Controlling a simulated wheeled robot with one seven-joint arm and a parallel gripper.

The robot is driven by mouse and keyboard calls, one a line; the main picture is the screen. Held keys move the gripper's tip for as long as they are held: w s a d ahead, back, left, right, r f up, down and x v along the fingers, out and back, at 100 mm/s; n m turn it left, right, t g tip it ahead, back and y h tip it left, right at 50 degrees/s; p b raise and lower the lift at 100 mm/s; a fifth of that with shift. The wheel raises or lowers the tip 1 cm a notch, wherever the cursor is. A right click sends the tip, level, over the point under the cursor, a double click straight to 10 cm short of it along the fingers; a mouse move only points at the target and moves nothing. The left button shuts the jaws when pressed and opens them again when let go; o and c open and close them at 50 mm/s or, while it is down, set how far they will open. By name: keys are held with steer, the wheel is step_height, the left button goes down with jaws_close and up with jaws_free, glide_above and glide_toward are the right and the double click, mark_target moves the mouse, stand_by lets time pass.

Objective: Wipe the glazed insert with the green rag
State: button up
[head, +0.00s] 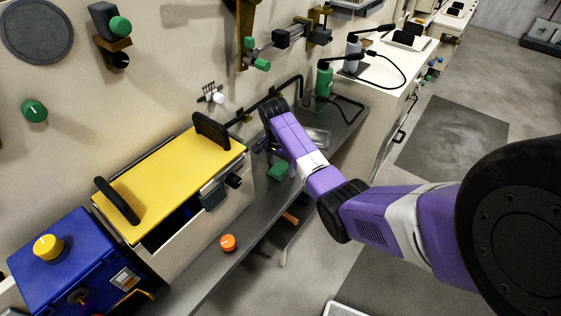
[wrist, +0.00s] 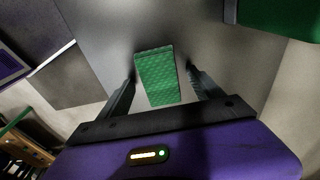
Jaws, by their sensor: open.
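The green rag (wrist: 157,78) is a folded, textured block on the grey shelf in the wrist view. It also shows in the head view (head: 278,171), just below my gripper. My gripper (wrist: 161,72) is open, with one finger on each side of the rag. I cannot tell whether the fingers touch it. In the head view my gripper (head: 268,148) is partly hidden by my wrist. A shiny grey panel (head: 318,138) lies on the shelf right of my wrist; it may be the glazed insert, but I cannot tell for sure.
A grey shelf (head: 255,215) runs along the wall. On it stand a yellow-lidded hopper (head: 165,180) and a blue box (head: 65,262) at left, and an orange knob (head: 228,243) at the front. A green bottle (head: 324,80) stands behind. Floor at right is open.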

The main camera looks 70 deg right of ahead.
steer(key=c, duration=1.3)
steer(key=o, duration=0.9)
steer(key=shift+o, duration=0.2)
steer(key=shift+r+p, duration=0.45)
steer(key=shift+p, duration=0.1)
steer(key=c, duration=1.2)
